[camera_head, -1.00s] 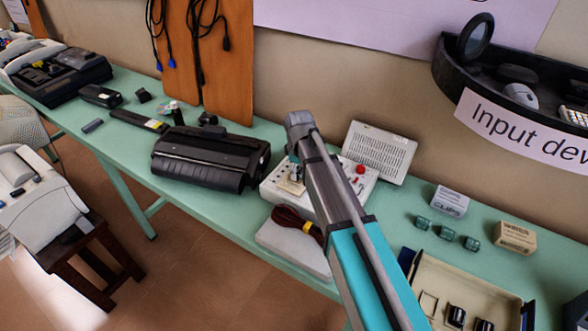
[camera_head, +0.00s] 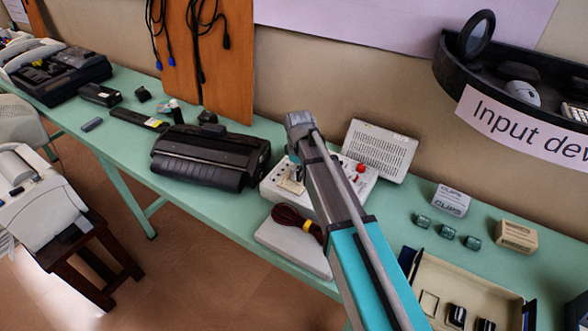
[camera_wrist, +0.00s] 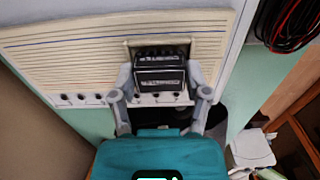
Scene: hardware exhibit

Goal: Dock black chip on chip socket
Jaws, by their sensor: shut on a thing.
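In the wrist view my gripper (camera_wrist: 159,80) has its two grey fingers closed on either side of the black chip (camera_wrist: 160,77), which has pale markings. The chip lies at the cream-rimmed opening that looks like the chip socket (camera_wrist: 205,44), in a cream panel with ruled lines. I cannot tell whether the chip touches the socket or sits inside it. In the head view the arm covers the chip and most of my gripper, which is over the white board (camera_head: 273,189).
Red-and-black cable (camera_head: 293,217) lies on a pale box (camera_head: 285,242) in front of the board. A black printer (camera_head: 205,160) stands to the left. Small green cubes (camera_head: 447,231) and a beige tray (camera_head: 435,270) are to the right.

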